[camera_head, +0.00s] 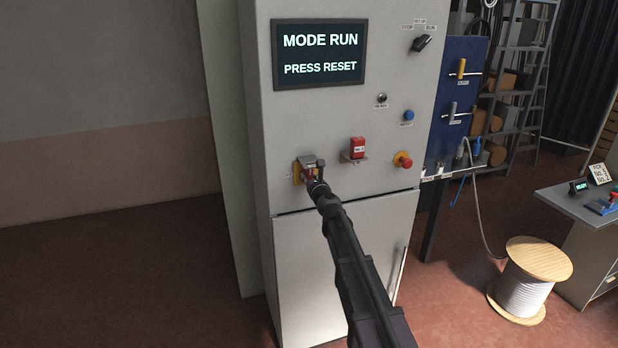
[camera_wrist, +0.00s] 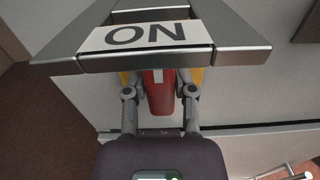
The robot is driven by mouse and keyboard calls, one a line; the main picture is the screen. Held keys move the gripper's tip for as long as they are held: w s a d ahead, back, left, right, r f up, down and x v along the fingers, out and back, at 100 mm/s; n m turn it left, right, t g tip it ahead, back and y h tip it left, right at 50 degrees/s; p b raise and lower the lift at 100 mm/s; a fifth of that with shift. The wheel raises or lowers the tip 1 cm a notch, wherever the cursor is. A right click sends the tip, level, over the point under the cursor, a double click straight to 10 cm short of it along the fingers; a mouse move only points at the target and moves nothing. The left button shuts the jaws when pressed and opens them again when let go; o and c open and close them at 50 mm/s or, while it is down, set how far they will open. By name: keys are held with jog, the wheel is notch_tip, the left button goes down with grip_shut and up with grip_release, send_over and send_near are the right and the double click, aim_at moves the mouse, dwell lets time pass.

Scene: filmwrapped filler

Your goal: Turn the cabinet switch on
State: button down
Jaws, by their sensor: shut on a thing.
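The grey cabinet (camera_head: 345,240) stands in the middle of the head view. Its display (camera_head: 320,54) reads "MODE RUN" and "PRESS RESET". The switch, low at the cabinet's left, has a yellow plate (camera_head: 297,173) and a red handle (camera_wrist: 160,95). My gripper (camera_head: 314,180) is at this switch and partly hides it. In the wrist view my gripper's fingers (camera_wrist: 160,88) are on both sides of the red handle, shut on it. A grey metal piece with an "ON" label (camera_wrist: 145,34) lies above the handle and hides the fingertips.
A cable spool (camera_head: 525,290) and a side table (camera_head: 575,199) stand right. Floor at left is clear.

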jog(key=shift+w, duration=0.1)
jog(key=shift+c, duration=2.2)
grip_release()
jog(key=v, duration=1.2)
